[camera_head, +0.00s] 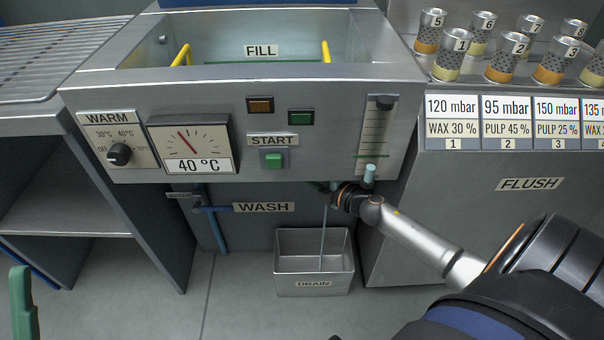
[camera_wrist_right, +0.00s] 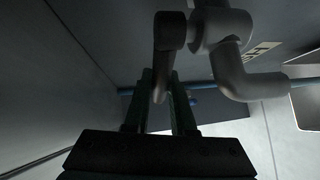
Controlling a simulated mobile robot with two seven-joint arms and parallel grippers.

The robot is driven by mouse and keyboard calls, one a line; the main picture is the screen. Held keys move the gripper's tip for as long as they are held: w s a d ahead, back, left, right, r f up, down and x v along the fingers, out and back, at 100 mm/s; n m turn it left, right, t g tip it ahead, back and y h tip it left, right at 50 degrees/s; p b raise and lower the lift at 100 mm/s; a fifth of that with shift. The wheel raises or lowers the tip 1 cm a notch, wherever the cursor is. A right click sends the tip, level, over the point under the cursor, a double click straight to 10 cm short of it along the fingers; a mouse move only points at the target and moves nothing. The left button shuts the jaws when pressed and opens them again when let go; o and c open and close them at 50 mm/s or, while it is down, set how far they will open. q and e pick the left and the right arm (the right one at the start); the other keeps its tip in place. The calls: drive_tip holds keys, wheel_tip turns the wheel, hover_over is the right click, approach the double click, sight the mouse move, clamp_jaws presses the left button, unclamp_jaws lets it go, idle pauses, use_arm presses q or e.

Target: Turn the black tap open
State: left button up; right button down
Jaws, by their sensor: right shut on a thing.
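The black tap lever (camera_wrist_right: 169,38) hangs in the right wrist view beside a grey valve body and bent spout (camera_wrist_right: 230,65). My right gripper (camera_wrist_right: 161,88) is shut on this lever, which sits between its two dark fingers. In the head view my right gripper (camera_head: 324,187) is under the machine's front panel, and mostly hides the tap. A thin pale stream (camera_head: 323,235) runs from below there into the metal drain bin (camera_head: 284,245). A green upright piece (camera_head: 22,302) at the lower left may be a finger of my left gripper; its opening cannot be told.
The steel machine (camera_head: 230,85) overhangs the tap, with a warm knob, 40 °C dial and green start button (camera_head: 274,160). A blue pipe (camera_head: 215,230) with the wash label is left of the bin. The flush cabinet (camera_head: 450,215) stands close on the right, with several numbered canisters above.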

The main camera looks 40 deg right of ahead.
drive_tip(key=c, duration=0.8)
unclamp_jaws()
drive_tip(key=shift+o, duration=0.2)
